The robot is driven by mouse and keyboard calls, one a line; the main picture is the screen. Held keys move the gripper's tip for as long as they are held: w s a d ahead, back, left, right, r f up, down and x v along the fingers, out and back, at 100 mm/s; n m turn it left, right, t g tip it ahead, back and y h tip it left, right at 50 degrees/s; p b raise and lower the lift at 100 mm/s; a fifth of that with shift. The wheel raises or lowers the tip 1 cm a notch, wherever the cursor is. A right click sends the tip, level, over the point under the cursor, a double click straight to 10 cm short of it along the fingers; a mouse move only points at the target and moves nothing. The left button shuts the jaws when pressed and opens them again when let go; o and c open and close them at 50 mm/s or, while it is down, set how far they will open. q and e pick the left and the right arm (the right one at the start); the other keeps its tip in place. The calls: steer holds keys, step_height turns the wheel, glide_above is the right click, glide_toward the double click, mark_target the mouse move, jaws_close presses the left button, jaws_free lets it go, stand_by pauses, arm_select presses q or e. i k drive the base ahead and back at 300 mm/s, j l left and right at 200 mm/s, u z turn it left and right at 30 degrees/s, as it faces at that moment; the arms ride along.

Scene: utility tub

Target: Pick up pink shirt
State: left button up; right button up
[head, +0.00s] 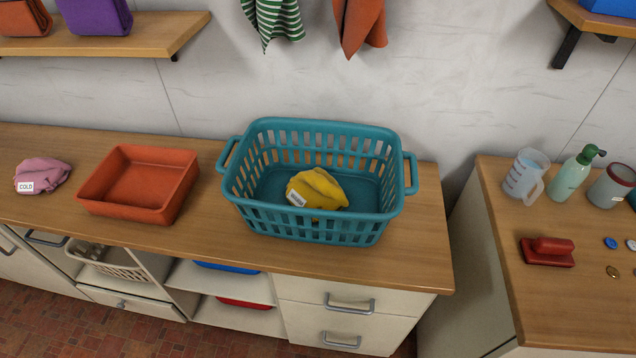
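A crumpled pink shirt (46,173) lies on the wooden counter at the far left of the head view. A white tag reading "COLD" shows on its left front side. It sits to the left of an orange tub, apart from it. Neither of my grippers shows in the head view.
An empty orange tub (138,212) and a teal basket (312,225) holding a yellow cloth (322,187) stand on the counter (420,245). A shelf (150,38) hangs above the left side. A right-hand counter (500,235) carries a jug (524,177), a green bottle (571,176) and a red brush (547,252).

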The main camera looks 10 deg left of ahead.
mark_target(33, 176)
steer(key=u, duration=1.85)
steer(key=i+j+z, duration=0.25)
steer(key=z, duration=0.25)
steer(key=i+j+z, duration=0.15)
steer(key=j+z, duration=0.3)
steer(key=i+j+z, duration=0.15)
steer(key=j+z, duration=0.35)
steer(key=l, duration=0.1)
